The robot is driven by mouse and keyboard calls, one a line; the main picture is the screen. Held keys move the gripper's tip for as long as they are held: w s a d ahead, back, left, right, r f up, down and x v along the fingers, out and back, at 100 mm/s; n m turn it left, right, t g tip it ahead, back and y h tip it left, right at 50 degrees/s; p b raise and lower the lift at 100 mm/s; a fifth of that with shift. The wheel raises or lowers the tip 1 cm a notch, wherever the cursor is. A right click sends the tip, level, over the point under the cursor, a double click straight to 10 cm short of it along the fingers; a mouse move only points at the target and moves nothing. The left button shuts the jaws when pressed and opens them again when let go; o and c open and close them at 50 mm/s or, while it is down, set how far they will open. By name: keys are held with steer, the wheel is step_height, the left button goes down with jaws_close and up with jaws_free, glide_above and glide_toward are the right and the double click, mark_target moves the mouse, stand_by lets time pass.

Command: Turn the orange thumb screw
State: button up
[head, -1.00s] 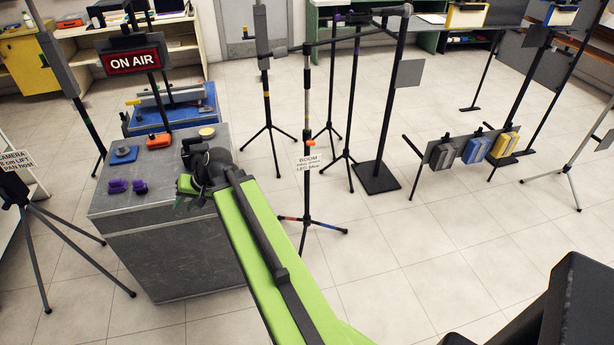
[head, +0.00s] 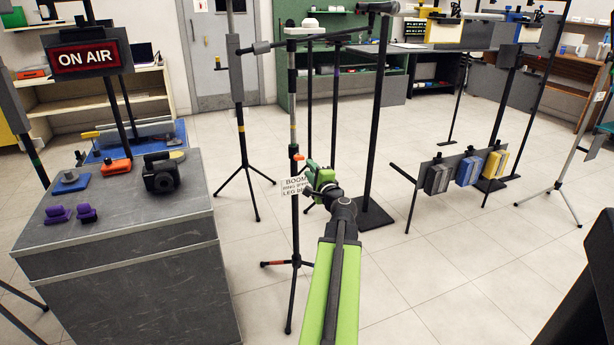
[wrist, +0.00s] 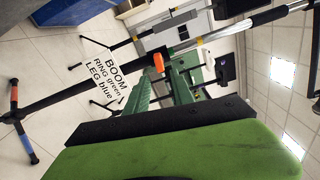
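The orange thumb screw (head: 298,157) sits on the black pole of the stand labelled BOOM (head: 293,120). In the wrist view the orange thumb screw (wrist: 158,62) sticks out from the pole (wrist: 130,64), which looks tilted there. My gripper (head: 315,174) is close to the screw in the head view, just right of the pole and slightly below the screw. In the wrist view my gripper's green fingers (wrist: 165,80) point toward the screw with a gap between them. They look open and empty; I cannot tell whether they touch it.
A BOOM label (head: 296,186) hangs on the pole beside my gripper. The grey counter (head: 120,235) at left holds a camera (head: 160,174) and another orange part (head: 116,166). A heavy black stand (head: 376,140) is close behind on the right.

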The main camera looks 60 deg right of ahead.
mark_target(300, 159)
steer(key=x, duration=0.8)
steer(key=shift+a, duration=0.25)
jaws_close()
steer(key=m, duration=1.5)
steer(key=shift+c, duration=1.3)
jaws_free()
steer(key=shift+m, duration=0.6)
steer(key=o, duration=0.5)
